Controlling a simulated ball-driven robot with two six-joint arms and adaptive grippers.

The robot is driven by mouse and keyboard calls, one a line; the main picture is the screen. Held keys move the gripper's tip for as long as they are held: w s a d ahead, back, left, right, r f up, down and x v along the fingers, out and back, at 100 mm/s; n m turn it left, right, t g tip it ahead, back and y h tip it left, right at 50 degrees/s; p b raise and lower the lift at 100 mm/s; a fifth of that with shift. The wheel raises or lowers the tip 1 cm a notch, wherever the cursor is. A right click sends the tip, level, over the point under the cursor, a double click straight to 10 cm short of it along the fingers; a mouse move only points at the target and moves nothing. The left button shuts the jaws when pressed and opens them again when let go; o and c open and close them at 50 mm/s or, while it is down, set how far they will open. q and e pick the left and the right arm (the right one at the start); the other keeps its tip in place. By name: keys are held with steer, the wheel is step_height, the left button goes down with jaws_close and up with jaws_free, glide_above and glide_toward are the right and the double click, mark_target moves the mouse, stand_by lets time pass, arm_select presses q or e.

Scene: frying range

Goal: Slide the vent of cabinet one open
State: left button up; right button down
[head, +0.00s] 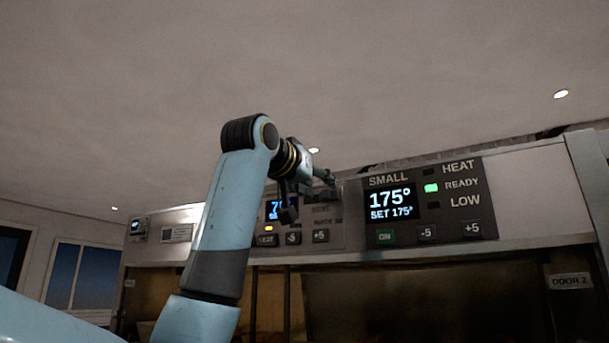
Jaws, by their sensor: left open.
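My left arm rises from the bottom left, and my left gripper (308,200) is at its end in front of the frying range's control panels. The gripper is open, its dark fingers small and partly merged with the dark panel behind. I see nothing held in it. No part that I can clearly tell as the vent of cabinet one shows in this view. Below the panels is a cabinet front (420,300), partly hidden by my left arm. My right gripper is not in view.
A panel marked SMALL (425,202) reads 175° with a green READY light. A second panel (325,225) is partly covered by my left gripper. A DOOR 2 label (571,282) is at the lower right. A window (82,275) is at the far left.

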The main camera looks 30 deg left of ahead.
arm_select(q)
steer(key=s, duration=0.8)
steer(key=shift+d, duration=0.15)
steer(key=shift+s+f, duration=0.1)
